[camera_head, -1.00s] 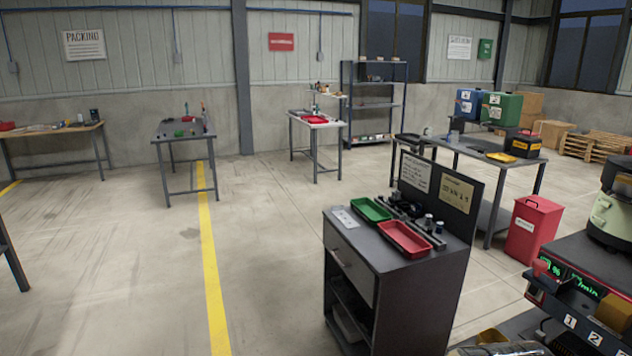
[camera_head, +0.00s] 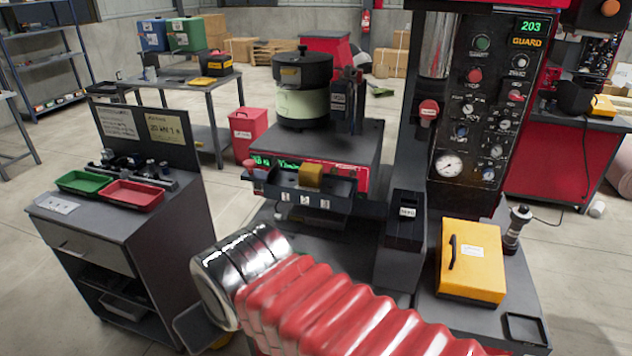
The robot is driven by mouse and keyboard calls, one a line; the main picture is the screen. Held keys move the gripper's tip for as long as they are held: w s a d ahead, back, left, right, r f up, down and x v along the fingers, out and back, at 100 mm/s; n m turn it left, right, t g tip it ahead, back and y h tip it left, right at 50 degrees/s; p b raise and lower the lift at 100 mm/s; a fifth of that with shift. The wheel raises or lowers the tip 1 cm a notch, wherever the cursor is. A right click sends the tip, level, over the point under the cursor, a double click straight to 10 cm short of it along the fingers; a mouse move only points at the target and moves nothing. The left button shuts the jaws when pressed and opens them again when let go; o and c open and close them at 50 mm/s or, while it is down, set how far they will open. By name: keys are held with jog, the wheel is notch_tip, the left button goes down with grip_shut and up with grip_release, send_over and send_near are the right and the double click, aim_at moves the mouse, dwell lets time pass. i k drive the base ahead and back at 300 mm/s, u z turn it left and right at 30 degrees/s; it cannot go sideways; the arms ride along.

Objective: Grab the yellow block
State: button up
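The yellow block (camera_head: 311,176) is a small, dull yellow cube. It stands on the dark tray (camera_head: 337,207) at the front of the bowl feeder (camera_head: 304,92). The tray front carries white labels 1, 2 and 3, and the block is above them, around the middle. The block's front and top show clearly. The fingers of my gripper do not show, so nothing tells whether they are open or shut. No gripper touches the block.
A press with a control panel (camera_head: 487,125) stands right of the feeder. A larger yellow box (camera_head: 471,260) with a black handle sits before it. A dark cabinet (camera_head: 110,255) at left holds a green tray (camera_head: 86,181) and a red tray (camera_head: 132,194). A red bin (camera_head: 248,133) stands behind.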

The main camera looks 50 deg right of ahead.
aim_at(309, 174)
jog(key=z, duration=0.9)
jog(key=k, duration=0.6)
jog(key=z, duration=0.3)
jog(key=i, duration=0.5)
jog(key=u, duration=0.1)
